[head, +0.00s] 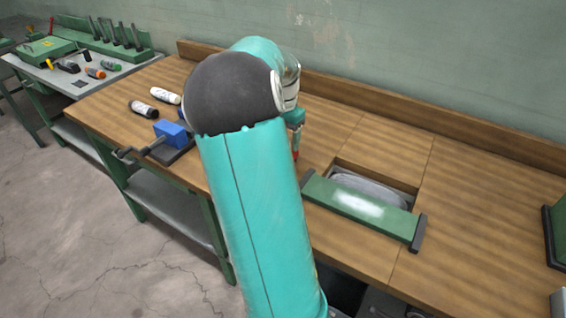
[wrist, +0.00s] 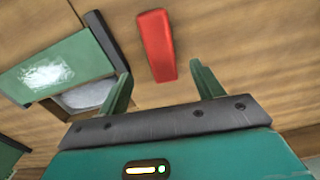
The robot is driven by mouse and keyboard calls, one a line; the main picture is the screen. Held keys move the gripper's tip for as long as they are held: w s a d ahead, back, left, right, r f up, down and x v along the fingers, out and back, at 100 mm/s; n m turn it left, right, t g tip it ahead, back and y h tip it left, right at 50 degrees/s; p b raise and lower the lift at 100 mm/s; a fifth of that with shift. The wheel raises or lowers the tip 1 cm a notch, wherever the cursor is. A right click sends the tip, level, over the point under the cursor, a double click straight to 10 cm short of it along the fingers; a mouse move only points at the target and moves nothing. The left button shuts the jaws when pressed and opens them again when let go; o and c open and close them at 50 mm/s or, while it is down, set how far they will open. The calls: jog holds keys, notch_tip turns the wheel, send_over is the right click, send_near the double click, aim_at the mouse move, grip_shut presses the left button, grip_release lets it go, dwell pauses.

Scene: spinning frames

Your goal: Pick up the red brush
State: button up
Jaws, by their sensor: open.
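The red brush (wrist: 156,45) lies on the wooden bench top in the wrist view, a plain red elongated block. My gripper (wrist: 162,78) is open and empty, with one finger to each side of the brush's near end in the picture. The brush lies ahead of the fingertips and I see no contact. In the head view my arm hides most of this area. Part of my gripper (head: 295,120) shows past the arm, with a small bit of red (head: 296,154) just below it, likely the brush.
The bench's right part is mostly clear.

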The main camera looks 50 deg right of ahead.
jog(key=f, duration=0.8)
jog(key=shift+d+f, duration=0.15)
jog(key=shift+d, duration=0.1)
jog(key=c, duration=1.1)
